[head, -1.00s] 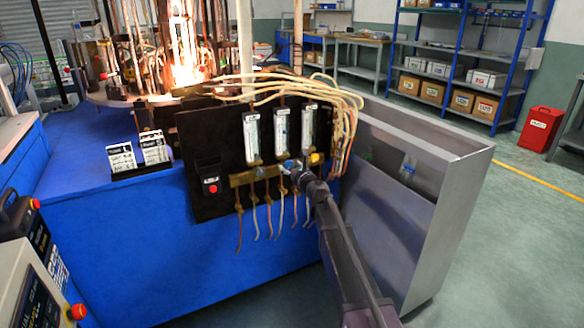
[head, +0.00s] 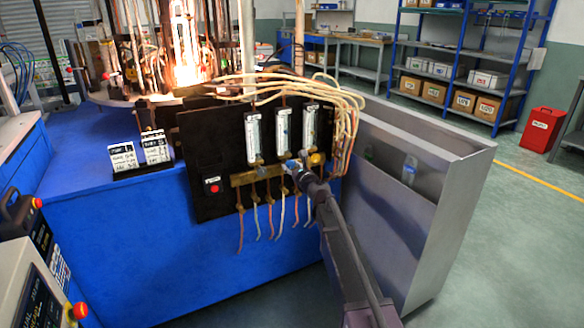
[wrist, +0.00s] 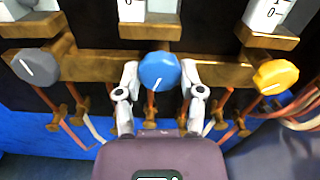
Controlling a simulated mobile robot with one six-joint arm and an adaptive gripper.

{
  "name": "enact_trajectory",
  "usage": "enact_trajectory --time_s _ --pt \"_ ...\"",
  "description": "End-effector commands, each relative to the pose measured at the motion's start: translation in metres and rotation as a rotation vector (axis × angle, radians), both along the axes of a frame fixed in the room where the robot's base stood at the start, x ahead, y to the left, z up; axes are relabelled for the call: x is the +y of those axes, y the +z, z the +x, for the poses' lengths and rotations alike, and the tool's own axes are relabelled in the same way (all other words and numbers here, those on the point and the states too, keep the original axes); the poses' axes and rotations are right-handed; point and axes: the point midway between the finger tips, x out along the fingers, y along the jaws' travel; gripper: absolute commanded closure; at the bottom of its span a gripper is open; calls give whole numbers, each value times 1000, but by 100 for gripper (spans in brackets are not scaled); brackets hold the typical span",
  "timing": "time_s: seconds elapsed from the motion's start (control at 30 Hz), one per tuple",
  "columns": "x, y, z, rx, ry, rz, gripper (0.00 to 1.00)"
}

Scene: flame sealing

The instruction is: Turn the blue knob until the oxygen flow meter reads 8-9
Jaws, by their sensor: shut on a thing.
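The blue knob (wrist: 159,71) sits in the middle of a brass manifold bar, with a white pointer line slanting to lower left. My gripper (wrist: 160,78) has one finger on each side of it and is shut on it in the wrist view. In the head view my gripper (head: 296,172) reaches the front of the panel and mostly hides the knob. Three upright flow meters stand on the panel; the middle flow meter (head: 283,130) is above the blue knob. Its reading is too small to tell in the head view, and only its bottom end (wrist: 132,10) shows in the wrist view.
A grey knob (wrist: 36,67) is left of the blue one and a yellow knob (wrist: 276,76) is right. Hoses hang below the brass bar (wrist: 90,66). A metal bin (head: 450,200) stands right of my arm. A flame burns on the machine behind.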

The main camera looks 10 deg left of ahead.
Motion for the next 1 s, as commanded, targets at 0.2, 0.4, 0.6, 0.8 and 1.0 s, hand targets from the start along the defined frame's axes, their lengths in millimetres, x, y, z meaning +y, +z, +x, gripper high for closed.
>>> enact_trajectory --time_s 0.2,0.4,0.6,0.8,1.0 --pt "-2 0 3 -80 -6 -120 97" --pt "-2 1 4 -168 -6 -251 97" --pt "-2 1 4 -246 -6 -367 97" --pt "-2 1 4 -294 -6 -440 97" --pt "-2 1 5 -312 -6 -466 97"
